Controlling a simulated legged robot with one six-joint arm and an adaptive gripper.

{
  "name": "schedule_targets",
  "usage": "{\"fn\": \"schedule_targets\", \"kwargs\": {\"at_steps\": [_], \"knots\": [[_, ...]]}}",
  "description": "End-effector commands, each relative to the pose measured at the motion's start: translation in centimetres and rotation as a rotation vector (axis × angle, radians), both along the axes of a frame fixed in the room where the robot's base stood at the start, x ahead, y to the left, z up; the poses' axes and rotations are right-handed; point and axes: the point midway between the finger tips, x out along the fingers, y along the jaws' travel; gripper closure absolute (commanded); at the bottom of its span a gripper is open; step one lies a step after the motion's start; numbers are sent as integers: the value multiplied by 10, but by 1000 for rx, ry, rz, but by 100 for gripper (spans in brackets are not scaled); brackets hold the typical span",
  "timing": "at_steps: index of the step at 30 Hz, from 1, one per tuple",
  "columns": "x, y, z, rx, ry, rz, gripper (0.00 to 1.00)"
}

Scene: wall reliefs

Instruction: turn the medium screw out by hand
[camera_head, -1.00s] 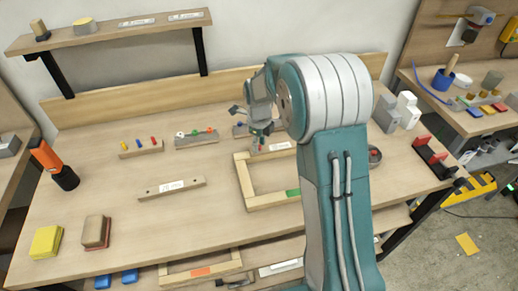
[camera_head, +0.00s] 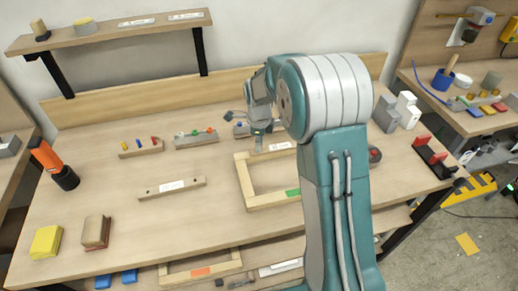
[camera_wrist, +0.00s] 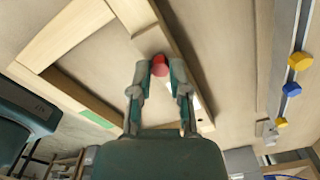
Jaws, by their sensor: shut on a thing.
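My gripper (camera_wrist: 161,84) is shut on a small red round piece (camera_wrist: 160,66), whose sides touch both fingertips in the wrist view. The piece looks like a screw head, but I cannot tell its size or whether it is the medium screw. Its lower part is hidden. In the head view my gripper (camera_head: 258,139) is low over the back of the table, beside the wooden frame (camera_head: 243,180). A grey block with coloured knobs (camera_head: 196,140) lies to its left. Part of a grey strip with yellow and blue hexagonal heads (camera_wrist: 297,75) shows in the wrist view.
A wooden block with coloured pegs (camera_head: 142,149) and a labelled strip (camera_head: 172,188) lie on the left. An orange-black tool (camera_head: 54,166) and a yellow block (camera_head: 46,242) are farther left. A shelf (camera_head: 112,30) hangs above.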

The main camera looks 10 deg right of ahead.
Motion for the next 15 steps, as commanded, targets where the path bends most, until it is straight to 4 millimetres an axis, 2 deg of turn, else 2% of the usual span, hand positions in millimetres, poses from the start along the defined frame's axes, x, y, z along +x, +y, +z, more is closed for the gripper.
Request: {"fn": "schedule_targets", "kwargs": {"at_steps": [3,11,15], "knots": [[0,0,0,0,1,57,100],[0,0,-1,0,1,64,100],[0,0,0,1,1,177,100]]}}
